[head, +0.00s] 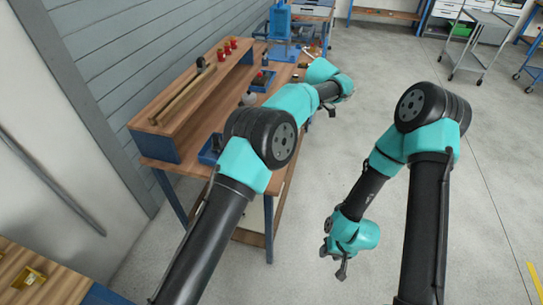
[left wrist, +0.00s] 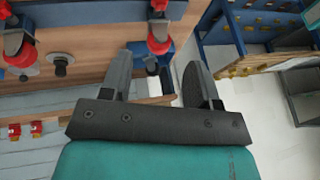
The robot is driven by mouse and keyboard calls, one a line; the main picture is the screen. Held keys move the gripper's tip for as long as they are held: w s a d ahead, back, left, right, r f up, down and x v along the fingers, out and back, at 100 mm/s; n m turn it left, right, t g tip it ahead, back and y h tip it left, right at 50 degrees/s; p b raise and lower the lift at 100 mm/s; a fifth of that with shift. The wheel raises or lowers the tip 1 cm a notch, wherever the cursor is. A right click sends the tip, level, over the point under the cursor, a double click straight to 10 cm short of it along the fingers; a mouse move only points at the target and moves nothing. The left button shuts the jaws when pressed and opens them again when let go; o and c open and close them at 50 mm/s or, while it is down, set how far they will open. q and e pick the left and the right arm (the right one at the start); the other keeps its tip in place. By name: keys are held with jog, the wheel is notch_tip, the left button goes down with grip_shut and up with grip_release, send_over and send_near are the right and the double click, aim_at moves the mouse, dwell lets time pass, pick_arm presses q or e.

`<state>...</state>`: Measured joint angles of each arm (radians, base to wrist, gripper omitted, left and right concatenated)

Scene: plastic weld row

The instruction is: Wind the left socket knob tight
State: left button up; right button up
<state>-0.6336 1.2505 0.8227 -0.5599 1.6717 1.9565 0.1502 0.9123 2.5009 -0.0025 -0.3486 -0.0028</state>
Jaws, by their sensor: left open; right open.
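In the left wrist view, a red and grey fitting (left wrist: 158,38) stands at a wooden workbench edge. A similar one (left wrist: 20,52) is at the far left, with a dark round knob (left wrist: 61,66) between them. I cannot tell which of these is the left socket knob. My left gripper (left wrist: 160,62) is open and empty. The red fitting shows beyond the gap between its fingers, apart from them. In the head view my left gripper (head: 332,109) is small, beside the bench's far end. My right gripper (head: 341,270) hangs open and empty over the floor.
The wooden workbench (head: 162,148) runs along the grey wall with a raised shelf. Several small red items (head: 226,48) and a blue tray (head: 209,150) are on it. A blue press (head: 281,22) stands behind. The floor right of the bench is clear up to a trolley (head: 483,40).

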pick_arm(q)
jog(key=shift+f, duration=0.1)
jog(key=x, duration=1.7)
jog(key=shift+f, duration=0.2)
jog(key=c, duration=0.9)
jog(key=shift+w+d+g, duration=0.1)
jog(key=shift+g, duration=0.6)
